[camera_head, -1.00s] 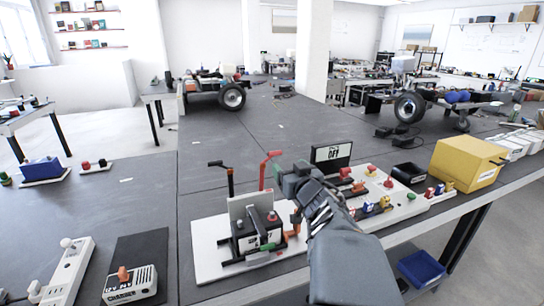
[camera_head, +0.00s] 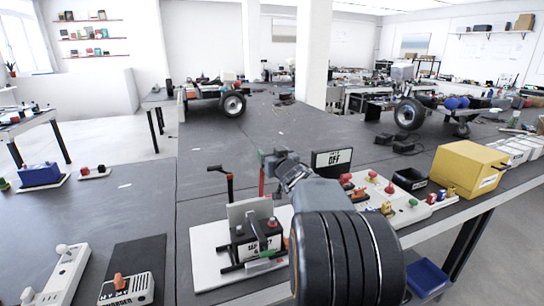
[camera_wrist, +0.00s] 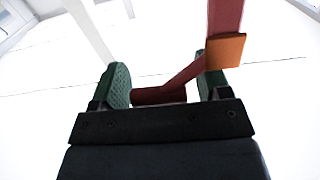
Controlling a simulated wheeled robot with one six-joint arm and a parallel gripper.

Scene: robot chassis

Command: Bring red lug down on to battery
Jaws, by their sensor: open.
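The battery (camera_head: 268,243) is a dark box on a white board, with a grey upright plate behind it. The red lug's upright arm (camera_head: 262,181) stands raised behind the battery, in the head view. In the wrist view, a red arm (camera_wrist: 226,16) with an orange block and a dark red crossbar (camera_wrist: 150,96) shows close up. My gripper (camera_head: 268,160) is at the top of the red arm and hides its upper end. In the wrist view my gripper (camera_wrist: 165,86) is open, its green pads on either side of the crossbar. A black lug arm (camera_head: 229,186) stands raised to the left.
The white board (camera_head: 205,265) carries the battery. A display reading OFF (camera_head: 333,160) stands right of my gripper, with a panel of coloured knobs (camera_head: 405,208) and a yellow box (camera_head: 462,168) further right. A charger (camera_head: 127,290) lies at left. Bare bench lies behind the lugs.

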